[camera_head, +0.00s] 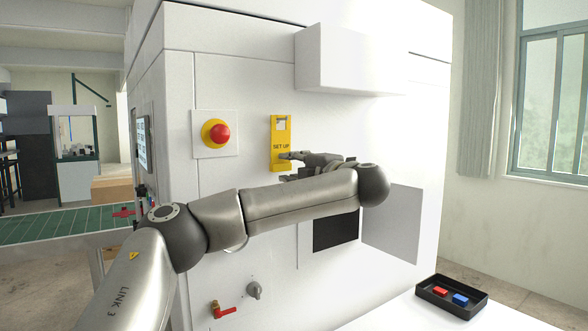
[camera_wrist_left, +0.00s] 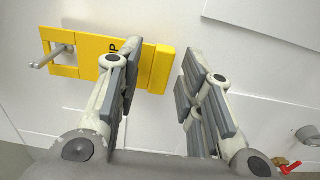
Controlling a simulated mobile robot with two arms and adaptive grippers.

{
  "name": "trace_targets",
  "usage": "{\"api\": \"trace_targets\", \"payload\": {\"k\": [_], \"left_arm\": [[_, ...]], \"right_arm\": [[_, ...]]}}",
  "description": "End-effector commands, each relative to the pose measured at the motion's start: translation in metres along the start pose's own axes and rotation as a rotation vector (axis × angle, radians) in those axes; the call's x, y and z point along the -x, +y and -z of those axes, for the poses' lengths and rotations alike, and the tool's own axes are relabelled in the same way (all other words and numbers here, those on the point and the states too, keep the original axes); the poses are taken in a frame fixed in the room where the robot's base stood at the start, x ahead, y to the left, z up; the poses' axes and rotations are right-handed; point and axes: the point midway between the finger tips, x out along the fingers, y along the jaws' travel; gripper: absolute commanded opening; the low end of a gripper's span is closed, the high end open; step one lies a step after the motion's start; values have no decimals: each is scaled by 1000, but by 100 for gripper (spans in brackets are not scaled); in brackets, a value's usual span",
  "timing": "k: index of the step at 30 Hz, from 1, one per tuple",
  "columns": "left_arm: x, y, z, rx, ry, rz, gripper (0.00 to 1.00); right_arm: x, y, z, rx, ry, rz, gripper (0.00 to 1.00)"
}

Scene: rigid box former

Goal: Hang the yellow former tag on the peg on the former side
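The yellow former tag (camera_head: 281,148), marked SET UP, is upright against the white former side (camera_head: 245,75). In the left wrist view the tag (camera_wrist_left: 88,57) has a window at one end, and the metal peg (camera_wrist_left: 55,56) sticks out through it. My left gripper (camera_head: 287,166) is at the tag's lower end. In the left wrist view its fingers (camera_wrist_left: 155,68) are spread with an empty gap; one finger overlaps the tag's lower part, and the tag's end shows beyond the gap. Whether a finger touches the tag I cannot tell. My right gripper is not in view.
A red emergency button (camera_head: 220,134) on a yellow base is left of the tag. A white box (camera_head: 349,60) juts out above right. Below are a red-handled valve (camera_head: 222,311) and a grey knob (camera_head: 254,291). A black tray (camera_head: 452,297) holds red and blue pieces.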

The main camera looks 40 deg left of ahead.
Motion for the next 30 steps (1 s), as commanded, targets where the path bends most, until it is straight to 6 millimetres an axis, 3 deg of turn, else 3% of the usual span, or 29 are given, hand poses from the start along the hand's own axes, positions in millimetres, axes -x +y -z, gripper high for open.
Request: {"api": "trace_targets", "payload": {"k": [11, 30], "left_arm": [[3, 0, 0, 0, -1, 0, 42], [83, 2, -2, -2, -9, -5, 42]], "right_arm": [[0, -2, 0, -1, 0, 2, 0], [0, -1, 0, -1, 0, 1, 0]]}}
